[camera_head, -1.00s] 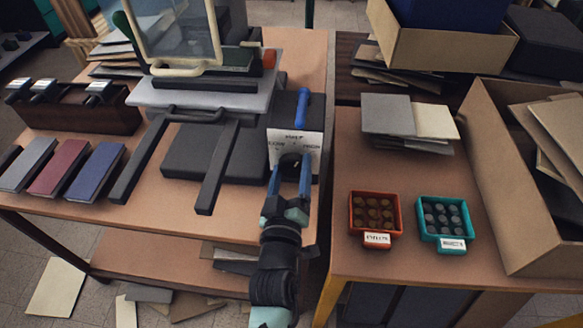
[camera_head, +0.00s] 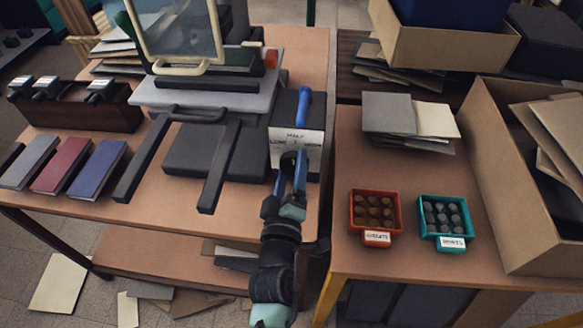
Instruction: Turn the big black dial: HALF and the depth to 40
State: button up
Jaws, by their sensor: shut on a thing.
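The big black dial (camera_head: 287,160) sits on the white front plate (camera_head: 312,137) of the machine, low on the plate and partly hidden by my fingers. Small lettering shows on the plate around the dial, with a word above it that looks like HALF; the rest is too small to read. My gripper (camera_head: 291,168) is shut on the dial, with its blue fingers on either side of it. The dial's pointer and a depth setting cannot be made out. A blue-handled lever (camera_head: 303,105) stands upright at the right of the machine above the plate.
Left of the plate are the machine's dark bed and two black rails (camera_head: 222,165). Blue, red and grey books (camera_head: 97,168) lie farther left. On the right table are an orange tray (camera_head: 353,213), a teal tray (camera_head: 422,222) and a cardboard box (camera_head: 490,170).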

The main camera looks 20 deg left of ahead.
jog(key=o, duration=1.3)
jog(key=v, duration=1.3)
jog(key=shift+p, duration=0.45)
